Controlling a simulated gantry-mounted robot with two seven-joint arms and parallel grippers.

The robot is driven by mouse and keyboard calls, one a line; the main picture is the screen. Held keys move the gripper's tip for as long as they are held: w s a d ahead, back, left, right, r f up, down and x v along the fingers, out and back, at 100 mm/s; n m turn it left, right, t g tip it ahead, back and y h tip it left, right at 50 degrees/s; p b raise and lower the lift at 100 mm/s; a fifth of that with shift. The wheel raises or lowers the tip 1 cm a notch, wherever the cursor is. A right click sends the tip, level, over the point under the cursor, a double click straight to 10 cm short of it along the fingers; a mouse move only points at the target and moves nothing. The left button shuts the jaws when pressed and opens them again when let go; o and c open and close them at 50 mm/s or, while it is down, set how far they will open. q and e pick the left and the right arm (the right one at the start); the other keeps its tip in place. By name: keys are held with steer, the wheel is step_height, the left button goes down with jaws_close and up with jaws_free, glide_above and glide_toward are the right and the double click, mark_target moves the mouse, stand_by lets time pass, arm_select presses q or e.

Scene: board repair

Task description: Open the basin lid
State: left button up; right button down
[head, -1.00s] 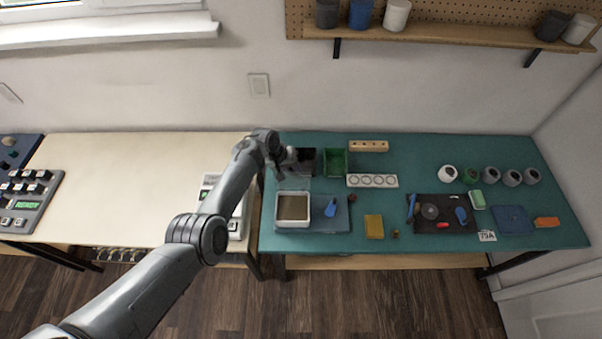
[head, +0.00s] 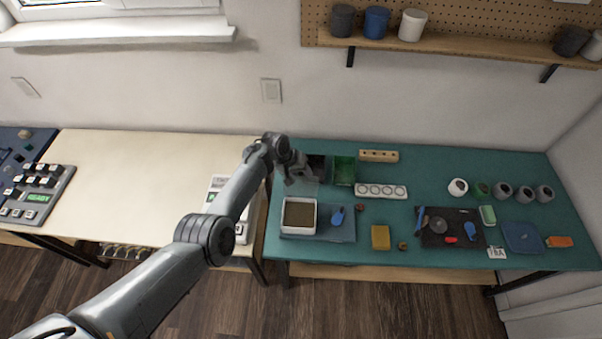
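A white-rimmed rectangular basin (head: 315,217) with a brown inside stands on a blue mat (head: 345,225) at the left of the teal table. A faint, see-through flat patch (head: 309,189) lies just behind it; I cannot tell whether this is the lid. My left gripper (head: 299,176) is above the table behind the basin, beside a black bin (head: 319,163) that it partly hides. Its fingers are small and blurred, so I cannot tell whether they are open or touching anything. My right gripper is not in view.
A green bin (head: 344,171), a wooden block with holes (head: 379,156) and a white strip with round wells (head: 381,191) stand to the right of my gripper. A blue tool (head: 338,215) and a yellow sponge-like block (head: 380,237) lie near the basin. Several cups stand at right.

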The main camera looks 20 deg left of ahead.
arm_select(q)
steer(key=shift+r, duration=0.1)
steer(key=shift+s+a+r+p, duration=0.1)
steer(key=shift+a+r+p, duration=0.05)
steer(key=shift+r+p, duration=0.35)
steer(key=p+v, duration=0.2)
steer(key=v, duration=0.7)
steer(key=shift+s+r, duration=0.15)
steer(key=shift+r, duration=0.1)
steer(key=shift+a, duration=0.1)
